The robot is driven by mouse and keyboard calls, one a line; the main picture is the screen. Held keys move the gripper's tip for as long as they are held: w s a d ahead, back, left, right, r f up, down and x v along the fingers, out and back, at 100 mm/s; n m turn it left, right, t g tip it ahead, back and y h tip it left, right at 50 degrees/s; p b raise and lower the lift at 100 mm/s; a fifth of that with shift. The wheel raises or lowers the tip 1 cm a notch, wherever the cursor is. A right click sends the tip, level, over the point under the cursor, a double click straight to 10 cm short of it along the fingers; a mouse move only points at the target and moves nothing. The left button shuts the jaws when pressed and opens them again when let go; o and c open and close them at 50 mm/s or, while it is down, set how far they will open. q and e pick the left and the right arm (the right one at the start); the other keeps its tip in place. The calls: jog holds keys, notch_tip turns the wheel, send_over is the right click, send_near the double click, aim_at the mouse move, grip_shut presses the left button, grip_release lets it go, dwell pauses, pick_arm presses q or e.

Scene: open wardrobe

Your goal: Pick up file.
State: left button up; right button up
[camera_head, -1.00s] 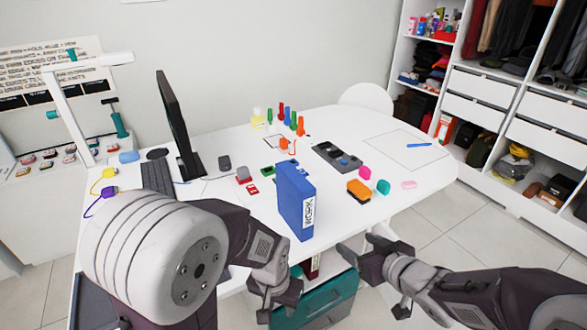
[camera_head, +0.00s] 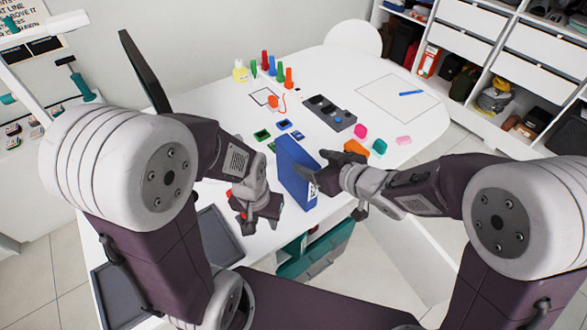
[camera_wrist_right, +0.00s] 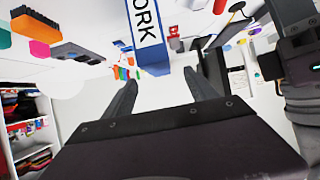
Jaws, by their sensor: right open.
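The file is a blue binder (camera_head: 292,165) with a white label, standing upright near the table's front edge. In the right wrist view the binder (camera_wrist_right: 142,15) is ahead, above the fingertips, with its label reading "WORK". My right gripper (camera_head: 337,183) is just right of the binder, with one finger overlapping its edge in the head view. In the wrist view the right gripper (camera_wrist_right: 160,90) has its fingers spread, with nothing between them. My left gripper (camera_head: 258,222) hangs left of the binder, apart from it, and its finger gap is unclear.
A monitor (camera_head: 145,70) stands at the left. A teal drawer (camera_head: 315,250) is below the front edge. Shelves (camera_head: 480,90) stand at the right.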

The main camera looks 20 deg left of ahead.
aim_at(300, 154)
jog(key=p+x, duration=0.1)
jog(key=x, duration=0.8)
jog(key=shift+w+d+r, duration=0.1)
jog(key=shift+w, duration=0.05)
jog(key=shift+d, duration=0.1)
grip_shut()
jog(key=shift+r, duration=0.1)
